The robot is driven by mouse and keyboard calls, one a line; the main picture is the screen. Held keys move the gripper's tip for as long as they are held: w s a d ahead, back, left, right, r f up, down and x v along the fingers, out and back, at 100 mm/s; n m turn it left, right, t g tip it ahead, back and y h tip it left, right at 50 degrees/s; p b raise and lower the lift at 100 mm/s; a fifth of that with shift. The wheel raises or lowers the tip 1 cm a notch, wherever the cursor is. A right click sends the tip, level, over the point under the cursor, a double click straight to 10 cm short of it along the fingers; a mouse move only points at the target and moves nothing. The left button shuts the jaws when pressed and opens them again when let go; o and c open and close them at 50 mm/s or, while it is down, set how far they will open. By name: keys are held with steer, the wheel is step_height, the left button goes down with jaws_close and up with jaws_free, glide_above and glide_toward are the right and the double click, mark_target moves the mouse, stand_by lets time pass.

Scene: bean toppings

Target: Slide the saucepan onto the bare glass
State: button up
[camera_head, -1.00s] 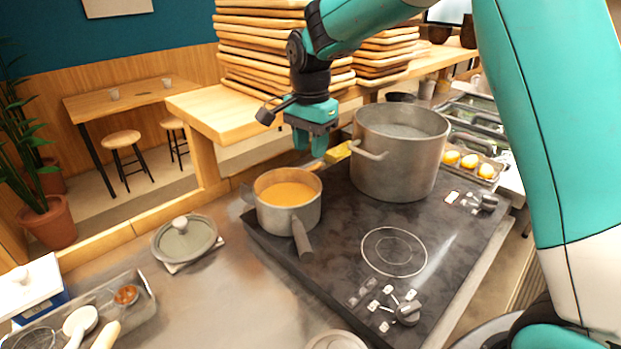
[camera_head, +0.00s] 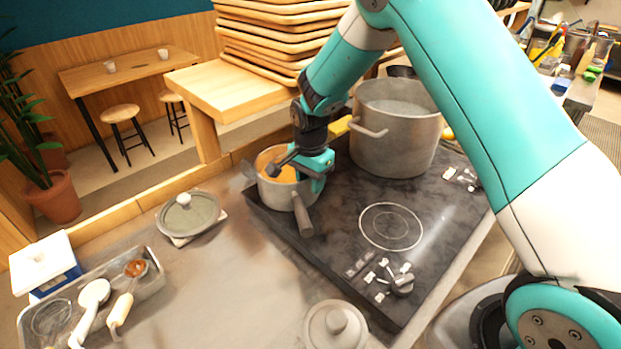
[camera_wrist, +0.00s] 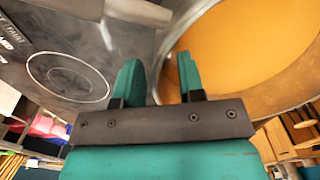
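The saucepan (camera_head: 275,194), grey metal with orange soup, stands at the left back edge of the black glass hob. Its dark handle (camera_head: 302,214) points toward the front. My gripper (camera_head: 312,178) is low at the pan's right side. In the wrist view my gripper (camera_wrist: 161,78) is open, its fingers apart with the rim of the saucepan (camera_wrist: 158,72) between them. One finger is over the soup and the other is outside the wall. I cannot tell whether either touches. The bare glass (camera_head: 345,232) around a ringed cooking zone lies right of the handle.
A large stockpot (camera_head: 392,150) stands on the hob close behind and right of my gripper. A lid (camera_head: 187,213) lies on the counter at left, and another round lid (camera_head: 336,326) is at the front.

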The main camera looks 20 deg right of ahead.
jaws_close()
stand_by(1.5)
